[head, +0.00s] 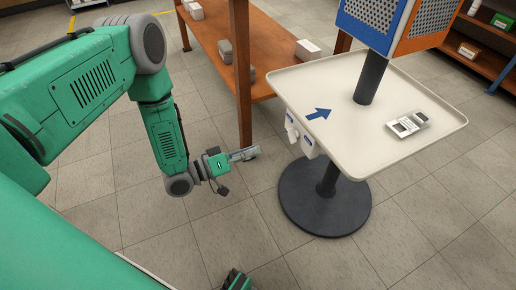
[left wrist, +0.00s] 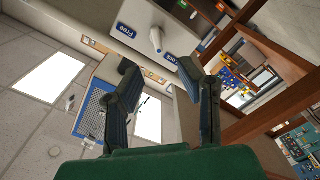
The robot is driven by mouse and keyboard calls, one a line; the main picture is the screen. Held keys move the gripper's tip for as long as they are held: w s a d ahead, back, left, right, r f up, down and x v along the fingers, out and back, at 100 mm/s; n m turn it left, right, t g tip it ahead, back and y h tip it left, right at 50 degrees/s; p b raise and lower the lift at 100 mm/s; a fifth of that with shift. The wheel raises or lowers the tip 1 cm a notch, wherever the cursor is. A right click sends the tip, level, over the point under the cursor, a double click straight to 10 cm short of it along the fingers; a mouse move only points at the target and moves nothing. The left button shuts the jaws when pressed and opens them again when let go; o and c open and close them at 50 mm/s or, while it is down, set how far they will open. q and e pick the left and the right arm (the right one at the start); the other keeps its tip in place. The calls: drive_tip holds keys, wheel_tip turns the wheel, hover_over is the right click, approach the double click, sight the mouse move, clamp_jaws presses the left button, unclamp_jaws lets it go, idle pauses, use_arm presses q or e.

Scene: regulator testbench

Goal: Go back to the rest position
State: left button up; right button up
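My left gripper (head: 243,154) hangs at the end of my green arm, left of the testbench and apart from it. In the left wrist view its two dark fingers (left wrist: 157,72) are spread with nothing held between them. The testbench tray (head: 345,90) is off-white with a blue arrow on top. A small grey-white device (head: 408,124) lies on its right part. White levers (head: 291,128) are on the tray's front edge; one lever (left wrist: 156,38) shows near a blue "Free" label in the left wrist view. A dark and green part (head: 237,280), possibly my right gripper, is cut off at the bottom.
The tray stands on a black column with a round base (head: 325,205). A blue and orange box (head: 385,20) is above it. A wooden shelf (head: 265,50) with several small boxes stands behind my left gripper. The tiled floor (head: 420,240) at front right is clear.

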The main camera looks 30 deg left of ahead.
idle(0.4)
use_arm(q)
drive_tip(key=s+d+f+g+y, duration=0.3)
drive_tip(key=s+f+g+y, duration=0.1)
drive_tip(key=f, duration=0.1)
drive_tip(key=s+a+f+m+g+y, duration=0.1)
drive_tip(key=s+a+g+y, duration=0.3)
drive_tip(key=s, duration=0.7)
drive_tip(key=s+a+f+m+g+y, duration=0.1)
drive_tip(key=s+a+g+y, duration=0.3)
drive_tip(key=s, duration=0.7)
wheel_tip(320, 180, up, 14)
drive_tip(key=s+d+g+h+p, duration=0.1)
drive_tip(key=p, duration=1.3)
drive_tip(key=shift+r+g, duration=0.25)
drive_tip(key=shift+g, duration=0.05)
